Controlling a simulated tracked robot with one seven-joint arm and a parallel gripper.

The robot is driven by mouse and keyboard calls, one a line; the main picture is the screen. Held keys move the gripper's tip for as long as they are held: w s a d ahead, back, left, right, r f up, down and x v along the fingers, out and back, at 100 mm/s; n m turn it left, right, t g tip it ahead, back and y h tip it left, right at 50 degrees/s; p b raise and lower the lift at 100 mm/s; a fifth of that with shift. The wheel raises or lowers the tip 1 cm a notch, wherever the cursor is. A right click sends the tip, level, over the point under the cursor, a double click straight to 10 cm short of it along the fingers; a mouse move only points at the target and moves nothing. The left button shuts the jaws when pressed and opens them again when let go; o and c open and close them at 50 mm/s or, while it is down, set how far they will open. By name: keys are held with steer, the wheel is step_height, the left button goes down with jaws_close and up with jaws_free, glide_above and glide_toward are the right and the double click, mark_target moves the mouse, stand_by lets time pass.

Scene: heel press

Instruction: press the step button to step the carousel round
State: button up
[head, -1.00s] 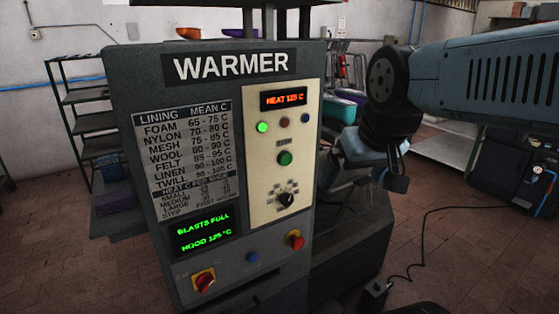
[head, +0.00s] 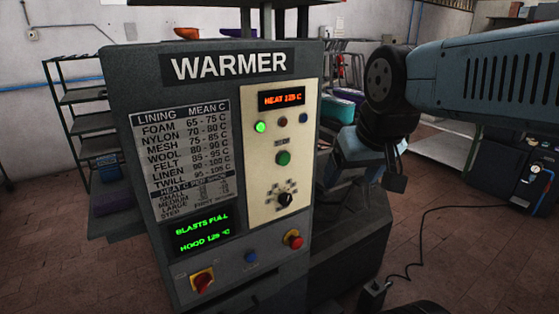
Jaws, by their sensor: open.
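The WARMER cabinet (head: 230,66) stands in the middle of the head view. Its cream panel (head: 258,188) carries a large green button (head: 283,158) under a small label too blurred to read. A blue button (head: 250,257) sits on the lower front. I cannot tell from the labels which is the step button. The carousel cannot be made out. My arm reaches in from the right, and its wrist hangs beside the cabinet's right edge, apart from the front buttons. My gripper's fingers do not show; the cabinet edge seems to hide them.
A red and yellow rotary switch (head: 202,281) and a red knob (head: 293,239) flank the blue button. A dial (head: 285,198) sits below the green one. Green display text (head: 203,232) reads BLASTS FULL. A shelf rack (head: 90,125) stands behind left. A cable (head: 415,235) crosses the floor right.

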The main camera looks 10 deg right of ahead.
jaws_close()
stand_by(0.6)
stand_by(0.8)
